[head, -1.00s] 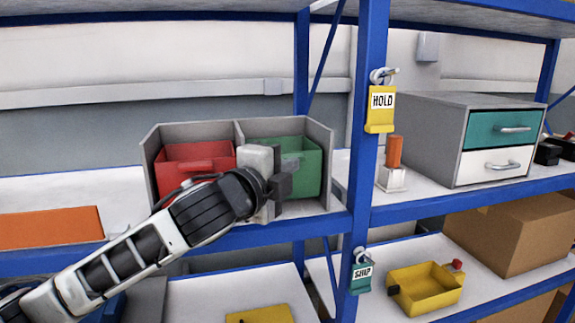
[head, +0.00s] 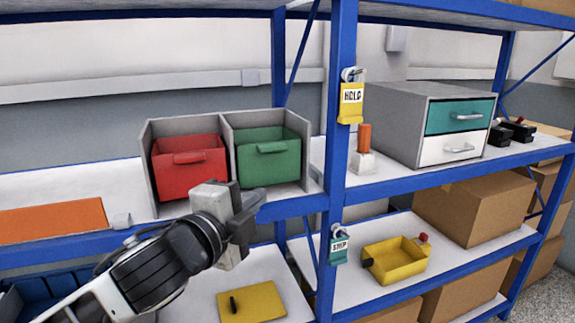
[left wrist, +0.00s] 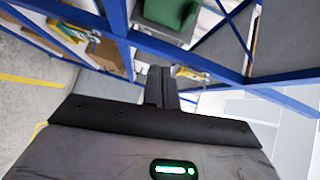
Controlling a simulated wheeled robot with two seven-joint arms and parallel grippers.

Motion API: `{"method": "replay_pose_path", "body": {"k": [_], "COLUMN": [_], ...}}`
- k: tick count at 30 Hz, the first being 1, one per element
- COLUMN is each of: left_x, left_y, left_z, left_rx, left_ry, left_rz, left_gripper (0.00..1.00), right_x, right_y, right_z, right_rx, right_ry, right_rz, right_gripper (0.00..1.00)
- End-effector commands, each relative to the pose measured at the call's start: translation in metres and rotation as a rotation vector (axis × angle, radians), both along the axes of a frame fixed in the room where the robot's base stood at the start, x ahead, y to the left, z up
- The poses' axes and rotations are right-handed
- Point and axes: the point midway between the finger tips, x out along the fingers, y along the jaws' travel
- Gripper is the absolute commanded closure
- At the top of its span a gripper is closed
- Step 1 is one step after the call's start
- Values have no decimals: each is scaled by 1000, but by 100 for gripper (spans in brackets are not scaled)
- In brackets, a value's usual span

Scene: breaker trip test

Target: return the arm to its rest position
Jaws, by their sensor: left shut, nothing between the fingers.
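My left gripper (head: 248,212) is in front of the shelf edge in the head view, below the red bin (head: 189,168) and the green bin (head: 268,160). Its fingers are shut with nothing between them, and it touches neither bin. Its dark fingers (left wrist: 161,87) also show in the left wrist view, pointing toward the rack. Both bins sit side by side in a grey two-compartment holder (head: 146,160) on the upper shelf. My right gripper is not in view.
A blue rack post (head: 338,185) carries a yellow HOLD tag (head: 350,103) and a teal SHIP tag (head: 339,249). A grey drawer cabinet (head: 400,125), a block with an orange handle (head: 364,137) and an orange mat (head: 52,219) are on the upper shelf. A yellow tray (head: 395,262) sits lower.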

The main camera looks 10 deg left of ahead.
Motion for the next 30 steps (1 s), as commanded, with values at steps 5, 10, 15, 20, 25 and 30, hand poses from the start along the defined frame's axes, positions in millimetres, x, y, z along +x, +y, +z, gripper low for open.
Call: {"method": "replay_pose_path", "body": {"k": [5,10,15,20,25,30], "left_x": [-12,-52,-121,-177,-203,-204], "left_y": [-12,-9,5,16,22,22], "left_z": [-103,-215,-313,-366,-385,-386], "left_rx": [-328,-694,-996,-1154,-1214,-1218], "left_ry": [262,526,729,823,854,856], "left_rz": [4,120,323,482,553,557], "left_gripper": [100,100,100,100,100,100], "right_x": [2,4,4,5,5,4], "right_y": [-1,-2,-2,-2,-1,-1], "right_z": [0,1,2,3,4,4], "right_rx": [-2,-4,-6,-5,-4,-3], "right_ry": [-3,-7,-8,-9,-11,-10], "right_rz": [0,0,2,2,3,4], "right_gripper": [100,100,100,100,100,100]}}
